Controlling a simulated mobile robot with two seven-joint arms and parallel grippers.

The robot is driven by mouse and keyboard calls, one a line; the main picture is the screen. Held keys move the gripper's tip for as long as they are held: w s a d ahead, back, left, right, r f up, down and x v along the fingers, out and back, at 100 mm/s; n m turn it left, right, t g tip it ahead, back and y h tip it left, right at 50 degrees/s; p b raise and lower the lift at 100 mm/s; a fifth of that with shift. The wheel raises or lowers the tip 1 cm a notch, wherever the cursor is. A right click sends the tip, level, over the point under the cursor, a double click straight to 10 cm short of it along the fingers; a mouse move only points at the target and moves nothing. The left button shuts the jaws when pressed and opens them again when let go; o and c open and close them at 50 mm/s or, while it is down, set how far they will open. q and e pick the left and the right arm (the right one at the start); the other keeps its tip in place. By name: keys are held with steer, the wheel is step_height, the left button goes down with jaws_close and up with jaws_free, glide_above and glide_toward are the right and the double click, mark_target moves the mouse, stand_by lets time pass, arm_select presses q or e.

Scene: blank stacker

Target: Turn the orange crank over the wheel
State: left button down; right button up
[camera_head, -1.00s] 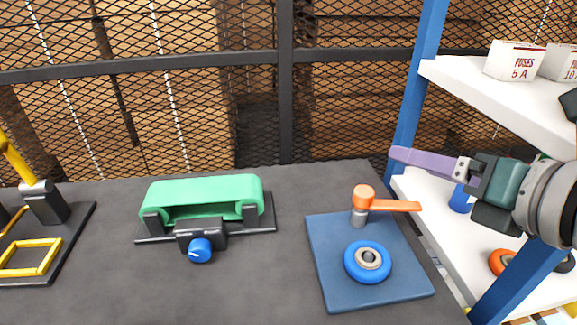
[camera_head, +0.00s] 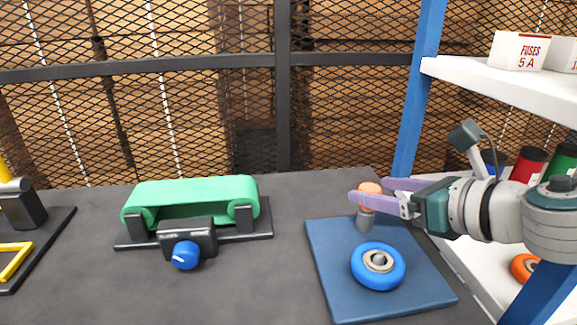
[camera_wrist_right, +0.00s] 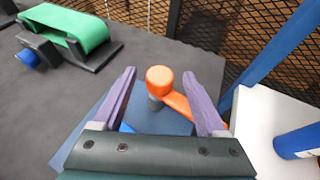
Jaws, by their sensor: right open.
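The orange crank (camera_wrist_right: 162,80) stands on a grey post at the back of the blue base plate (camera_head: 333,268). In the head view its knob (camera_head: 368,187) shows behind my right gripper's fingers and its arm is mostly hidden. In the right wrist view its arm slopes toward the right finger. The blue wheel (camera_head: 378,266) with a grey hub lies on the plate in front of the post. My right gripper (camera_head: 372,190) is open, its purple fingers to either side of the crank; I cannot tell whether they touch it. My left gripper is not in view.
A green conveyor (camera_head: 190,194) with a blue knob (camera_head: 186,255) stands to the left. A white shelf unit with a blue post (camera_head: 418,90) borders the right, holding a fuse box (camera_head: 518,50) and cans. A mesh fence (camera_head: 140,110) stands behind. The grey tabletop between is clear.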

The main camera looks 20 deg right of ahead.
steer(key=shift+x, duration=1.2)
steer(key=shift+c, duration=0.4)
jaws_close()
